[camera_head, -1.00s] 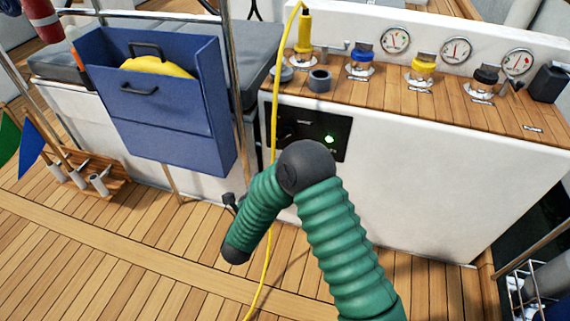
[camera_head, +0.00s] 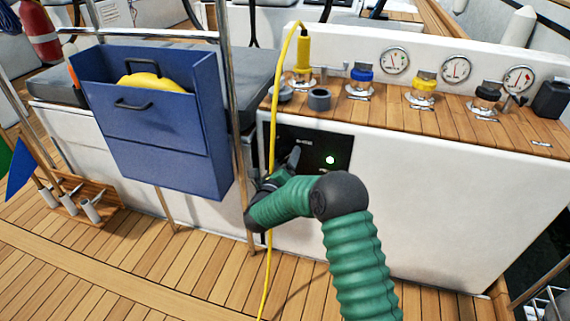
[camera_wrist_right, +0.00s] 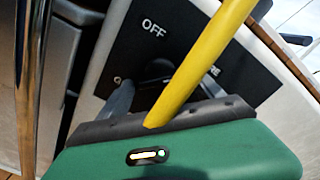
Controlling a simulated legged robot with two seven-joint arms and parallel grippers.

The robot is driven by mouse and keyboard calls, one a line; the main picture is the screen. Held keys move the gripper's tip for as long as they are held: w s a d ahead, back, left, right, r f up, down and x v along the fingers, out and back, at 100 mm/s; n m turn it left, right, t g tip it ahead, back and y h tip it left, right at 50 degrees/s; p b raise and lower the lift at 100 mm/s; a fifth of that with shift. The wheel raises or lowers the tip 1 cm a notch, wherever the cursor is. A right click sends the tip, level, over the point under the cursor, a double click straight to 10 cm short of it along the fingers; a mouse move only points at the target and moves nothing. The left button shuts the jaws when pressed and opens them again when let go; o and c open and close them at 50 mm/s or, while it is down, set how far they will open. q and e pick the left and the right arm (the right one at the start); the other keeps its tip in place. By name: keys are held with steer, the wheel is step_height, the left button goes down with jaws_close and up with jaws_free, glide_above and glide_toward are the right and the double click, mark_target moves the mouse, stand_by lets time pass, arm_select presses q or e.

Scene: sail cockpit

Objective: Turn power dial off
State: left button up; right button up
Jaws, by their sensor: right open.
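The black power panel (camera_head: 318,143) is on the white cockpit wall, with a small bright light (camera_head: 330,160) on its right part. In the right wrist view the panel (camera_wrist_right: 190,50) shows an OFF label above a dark dial (camera_wrist_right: 157,70). My right gripper (camera_head: 288,168) is open in front of the panel's left part. My left gripper is not in view.
A yellow cable (camera_head: 274,130) hangs in front of the panel and crosses close before my right gripper in the wrist view (camera_wrist_right: 205,60). A blue box (camera_head: 150,130) and a metal post (camera_head: 238,130) stand at left. Winches and gauges line the counter above.

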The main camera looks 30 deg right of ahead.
steer(key=c, duration=1.4)
